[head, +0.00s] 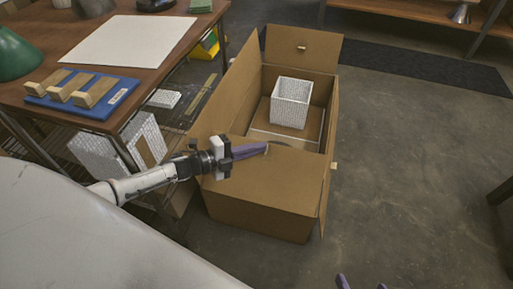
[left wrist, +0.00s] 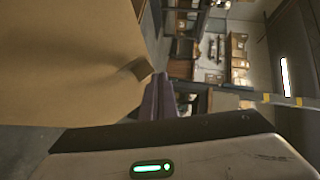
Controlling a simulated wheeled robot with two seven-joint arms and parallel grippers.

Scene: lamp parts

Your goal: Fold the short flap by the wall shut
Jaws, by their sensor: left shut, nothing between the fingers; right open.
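An open cardboard box (head: 262,218) stands on the floor. Its far short flap (head: 318,47) stands up, with a small slot. Its near short flap (head: 262,178) lies inward across the near end. No wall shows beside either flap in the head view, so I cannot tell which is by the wall. My left gripper (head: 266,149) is shut and empty, its purple fingers over the inner edge of the near flap; contact is unclear. In the left wrist view its fingers (left wrist: 158,97) are beside brown cardboard (left wrist: 75,60). My right gripper (head: 360,283) is open at the bottom edge, mostly out of view.
Inside the box are a white textured square shade (head: 291,103) and cardboard inserts. The long left flap (head: 238,88) leans outward near the wooden table (head: 45,60). The table holds a blue tray (head: 83,91) and a white sheet.

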